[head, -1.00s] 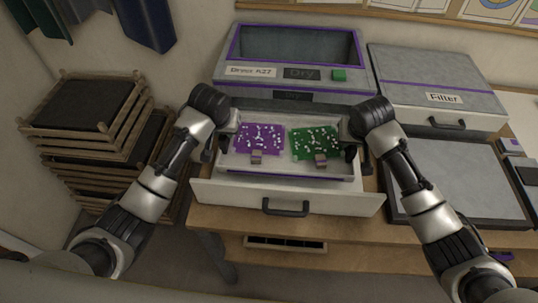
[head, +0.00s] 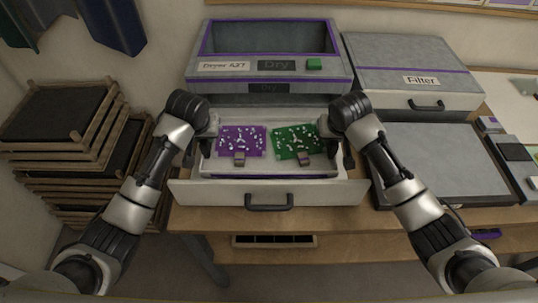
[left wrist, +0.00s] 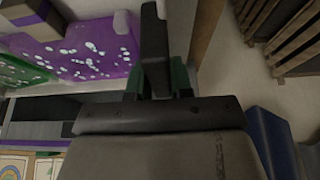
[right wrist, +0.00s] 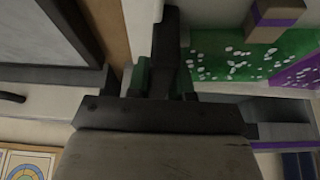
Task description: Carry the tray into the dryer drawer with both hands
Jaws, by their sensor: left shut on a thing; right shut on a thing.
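The pale tray (head: 268,165) is inside the outline of the pulled-out dryer drawer (head: 225,194). It carries a purple piece (head: 240,136) on the left and a green piece (head: 299,136) on the right, both with white specks. Whether the tray touches the drawer floor I cannot tell.
The dryer (head: 222,80) stands behind the drawer. Wooden racks (head: 70,125) are stacked at left. The drawer handle (head: 269,206) sticks out in front.

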